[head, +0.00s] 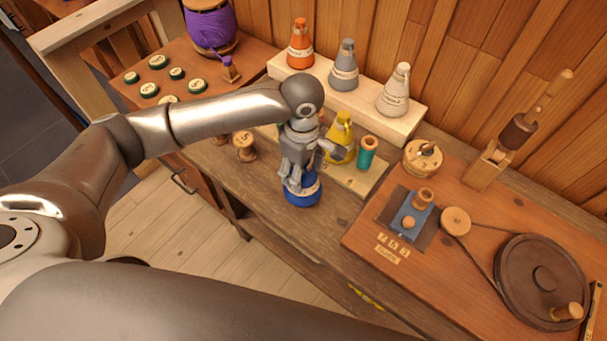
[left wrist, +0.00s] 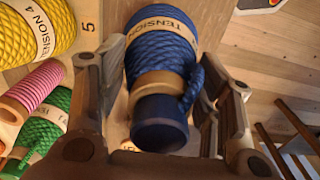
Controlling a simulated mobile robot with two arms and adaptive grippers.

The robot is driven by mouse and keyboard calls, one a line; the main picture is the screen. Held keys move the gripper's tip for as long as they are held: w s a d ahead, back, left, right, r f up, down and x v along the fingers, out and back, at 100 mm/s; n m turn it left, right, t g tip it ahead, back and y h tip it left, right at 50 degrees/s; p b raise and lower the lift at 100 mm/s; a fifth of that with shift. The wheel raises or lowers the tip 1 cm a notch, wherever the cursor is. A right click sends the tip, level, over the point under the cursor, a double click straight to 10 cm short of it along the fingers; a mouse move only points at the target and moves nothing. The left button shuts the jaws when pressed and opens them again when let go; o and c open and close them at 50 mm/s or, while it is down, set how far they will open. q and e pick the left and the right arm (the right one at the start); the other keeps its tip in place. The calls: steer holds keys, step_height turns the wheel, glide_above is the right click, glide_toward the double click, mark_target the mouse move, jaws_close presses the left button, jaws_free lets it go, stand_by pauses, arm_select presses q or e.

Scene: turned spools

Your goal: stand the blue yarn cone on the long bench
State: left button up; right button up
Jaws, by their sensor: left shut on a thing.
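The blue yarn cone (head: 303,191) is upright at the front part of the long bench (head: 262,205), under my left gripper (head: 300,170). In the left wrist view the blue cone (left wrist: 160,65), with a tan "TENSION" band, sits between the two fingers of my left gripper (left wrist: 160,95), which is shut on it. In the head view the gripper hides the cone's upper part. Whether its base touches the bench top is hard to tell. My right gripper is not in view.
A yellow cone (head: 341,138) and a teal spool (head: 367,153) stand just behind. Orange (head: 300,45), grey (head: 344,66) and white (head: 395,92) cones stand on a raised shelf (head: 419,116). A winding board with a dark wheel (head: 540,275) is at right.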

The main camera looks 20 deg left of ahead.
arm_select(q)
steer(key=shift+w+d+f+p, duration=0.15)
steer(key=shift+f+p, duration=0.2)
steer(key=shift+f, duration=1.3)
steer(key=o, duration=1.5)
steer(key=shift+f, duration=0.15)
steer(key=shift+c, duration=0.2)
step_height(320, 180, up, 12)
steer(key=shift+r+b, duration=0.15)
steer(key=shift+b, duration=0.3)
